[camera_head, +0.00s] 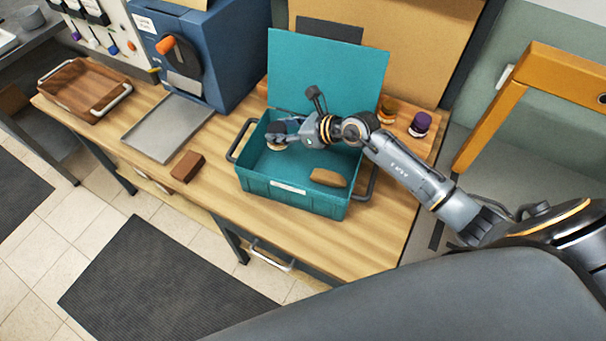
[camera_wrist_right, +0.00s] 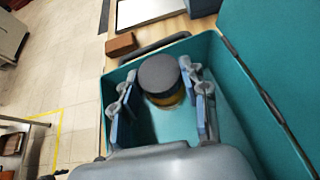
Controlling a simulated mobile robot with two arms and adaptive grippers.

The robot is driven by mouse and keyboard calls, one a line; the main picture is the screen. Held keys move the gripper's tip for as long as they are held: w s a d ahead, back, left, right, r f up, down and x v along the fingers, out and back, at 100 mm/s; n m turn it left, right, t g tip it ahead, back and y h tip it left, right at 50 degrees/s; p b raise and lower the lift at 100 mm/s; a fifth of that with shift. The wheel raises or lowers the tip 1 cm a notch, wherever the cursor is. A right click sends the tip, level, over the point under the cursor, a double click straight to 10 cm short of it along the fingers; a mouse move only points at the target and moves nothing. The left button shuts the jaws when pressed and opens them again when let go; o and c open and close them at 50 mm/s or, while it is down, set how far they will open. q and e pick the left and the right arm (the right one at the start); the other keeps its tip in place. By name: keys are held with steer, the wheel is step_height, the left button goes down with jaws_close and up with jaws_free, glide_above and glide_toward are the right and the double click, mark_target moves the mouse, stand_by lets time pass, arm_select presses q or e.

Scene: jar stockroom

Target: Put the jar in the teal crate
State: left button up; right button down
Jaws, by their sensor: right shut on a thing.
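The teal crate (camera_head: 290,197) stands on the wooden bench with its lid (camera_head: 325,72) raised at the back. My right gripper (camera_head: 278,136) reaches into the crate's opening from the right, over its left part. It is shut on a jar (camera_wrist_right: 160,75) with a dark grey lid and amber contents. In the right wrist view the jar sits between the two fingers, inside the crate's walls. Only a small part of the jar shows in the head view (camera_head: 276,146). I cannot tell if it touches the crate floor. My left gripper is not in view.
A brown object (camera_head: 328,177) lies in the crate's right front part. Two jars, orange-brown (camera_head: 387,110) and purple-lidded (camera_head: 420,124), stand right of the crate. A brown block (camera_head: 187,166), a grey tray (camera_head: 167,127), a blue machine (camera_head: 205,50) and a wooden tray (camera_head: 84,88) are to the left.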

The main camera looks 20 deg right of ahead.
mark_target(283, 146)
step_height(283, 146, down, 7)
steer(key=shift+r, duration=0.2)
steer(key=shift+f+b, duration=0.35)
steer(key=shift+f, duration=1.65)
steer(key=shift+f, duration=0.1)
steer(key=shift+f, duration=0.15)
steer(key=c, duration=0.7)
jaws_free()
steer(key=shift+r, duration=0.3)
steer(key=b+v, duration=0.1)
steer(key=v, duration=1.1)
steer(key=shift+s+a+f, duration=0.1)
steer(key=shift+f, duration=0.05)
